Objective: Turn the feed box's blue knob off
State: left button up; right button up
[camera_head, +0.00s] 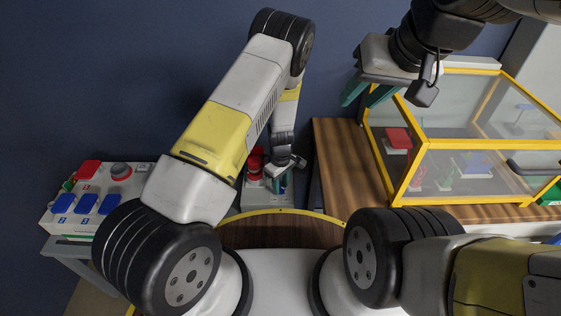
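A pale box (256,196) with a red knob-like part (254,166) stands in the middle, beyond the round wooden top. My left gripper (277,182) points down over the right part of this box, beside the red part. Its teal fingers are small and partly covered by its own body, so I cannot tell whether they are open or hold anything. I cannot make out a blue knob; the gripper hides part of the box. My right gripper (367,96) is raised at the upper right, with its teal fingers apart and empty.
A pale box (46,222) with blue and red covers and a round grey knob (121,171) stands on a stand at left. A yellow-framed clear case (410,170) with several parts inside stands on a wooden table (335,150) at right.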

aim_at(281, 186)
pick_arm(q)
notch_tip(281, 186, up, 8)
jog(key=shift+f, duration=0.1)
dwell(0.5)
dwell(0.4)
